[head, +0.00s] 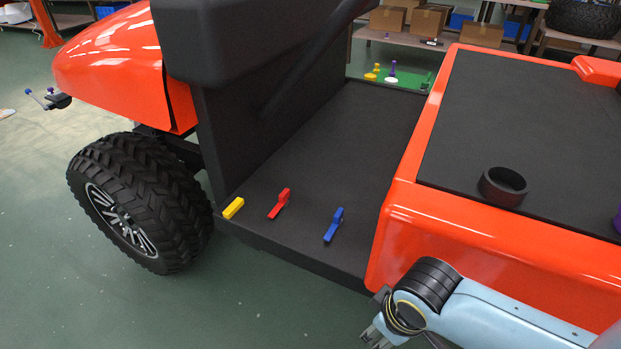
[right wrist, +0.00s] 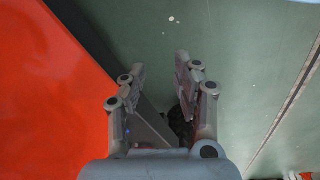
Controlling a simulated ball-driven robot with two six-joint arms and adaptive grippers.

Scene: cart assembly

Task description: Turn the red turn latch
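The red turn latch (head: 279,204) sits on the dark floor panel of the cart, near its front edge. It stands between a yellow latch (head: 233,208) on its left and a blue latch (head: 334,225) on its right. My right gripper (head: 374,338) is at the bottom of the head view, below and to the right of the latches, in front of the orange body and well apart from the red latch. In the right wrist view its fingers (right wrist: 160,75) are spread with nothing between them. My left gripper is not in view.
The orange cart body (head: 450,225) rises just right of the latches. A dark ring (head: 503,187) lies on the black top. A black wheel (head: 140,203) stands at the left. The green floor before the panel is clear. Shelves with boxes stand behind.

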